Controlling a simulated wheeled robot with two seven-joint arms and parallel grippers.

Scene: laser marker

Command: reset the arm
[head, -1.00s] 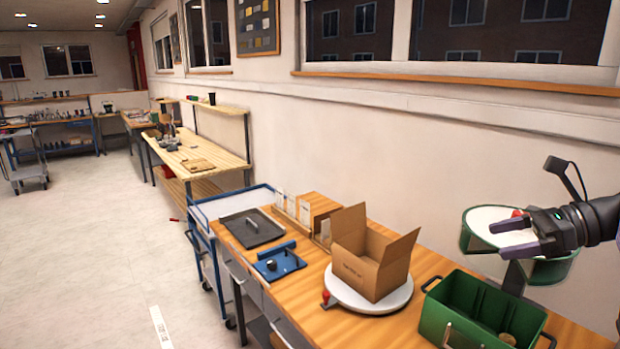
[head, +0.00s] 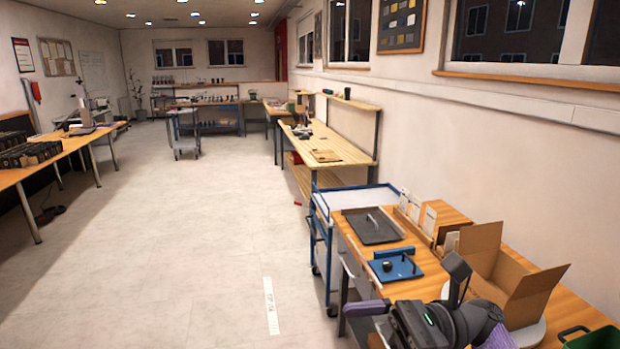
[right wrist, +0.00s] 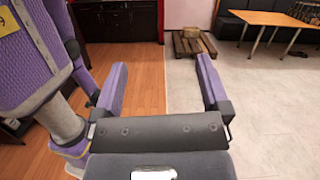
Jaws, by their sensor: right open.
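My right gripper (right wrist: 160,85) is open and empty in the right wrist view. Its two purple fingers stand wide apart over bare floor. In the head view my right arm (head: 440,325) comes in at the bottom right, in front of the workbench (head: 572,312). A purple finger (head: 366,308) points left past the bench's front edge. My left gripper is not in either view.
An open cardboard box (head: 525,290), a blue fixture (head: 396,266) and a dark tray (head: 370,226) stand on the bench. A green crate (head: 597,340) is at the lower right corner. A blue cart (head: 325,225) adjoins the bench. The floor (head: 190,260) to the left is clear. A pallet (right wrist: 193,43) shows in the right wrist view.

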